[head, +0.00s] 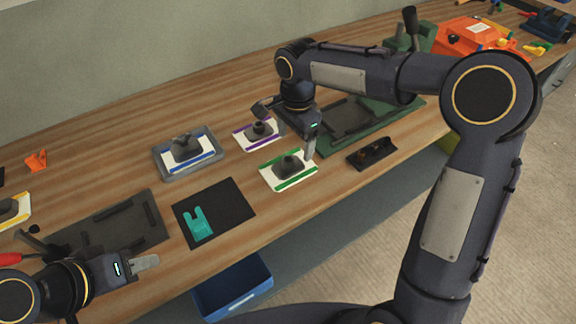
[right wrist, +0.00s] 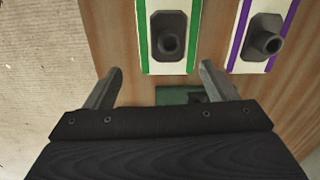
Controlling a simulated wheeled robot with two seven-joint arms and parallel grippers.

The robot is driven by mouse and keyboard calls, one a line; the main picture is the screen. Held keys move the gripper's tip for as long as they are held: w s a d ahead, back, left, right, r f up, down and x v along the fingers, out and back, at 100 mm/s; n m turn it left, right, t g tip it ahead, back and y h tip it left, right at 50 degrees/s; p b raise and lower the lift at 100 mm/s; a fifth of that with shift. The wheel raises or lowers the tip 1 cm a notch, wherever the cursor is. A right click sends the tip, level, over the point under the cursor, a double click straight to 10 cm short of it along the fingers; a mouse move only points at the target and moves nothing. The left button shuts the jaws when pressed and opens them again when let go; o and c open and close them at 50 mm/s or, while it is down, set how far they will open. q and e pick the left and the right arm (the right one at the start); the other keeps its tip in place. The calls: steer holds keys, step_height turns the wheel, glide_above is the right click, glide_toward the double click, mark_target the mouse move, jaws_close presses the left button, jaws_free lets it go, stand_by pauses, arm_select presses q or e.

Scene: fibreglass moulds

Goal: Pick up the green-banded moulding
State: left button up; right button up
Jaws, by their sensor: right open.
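The green-banded moulding (head: 289,168) is a white plate with green edge bands and a dark raised fitting in its middle. It lies flat on the wooden bench. In the right wrist view the green-banded moulding (right wrist: 168,62) is at the top, just beyond my fingertips. My right gripper (head: 288,129) is above and behind it in the head view; in the right wrist view its two fingers (right wrist: 160,82) stand apart with nothing between them. My left gripper (head: 143,264) is at the bench's front left; its jaw opening is not clear.
A purple-banded moulding (head: 244,139) lies close behind the green one, and a blue-banded one sits in a grey tray (head: 158,172). A black mat (head: 238,207) bears a teal piece (head: 197,224). A dark tray (head: 372,153) and green base (head: 402,110) are at right.

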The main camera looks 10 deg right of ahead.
mark_target(288, 159)
steer(key=shift+w+a+f+m, duration=0.4)
steer(key=shift+w+a+f, duration=0.25)
steer(key=shift+f, duration=0.25)
step_height(288, 159, down, 7)
steer(key=shift+f+p, duration=0.2)
steer(key=shift+p, duration=0.4)
steer(key=c, duration=1.2)
steer(key=shift+c, duration=0.2)
steer(key=shift+r, duration=0.2)
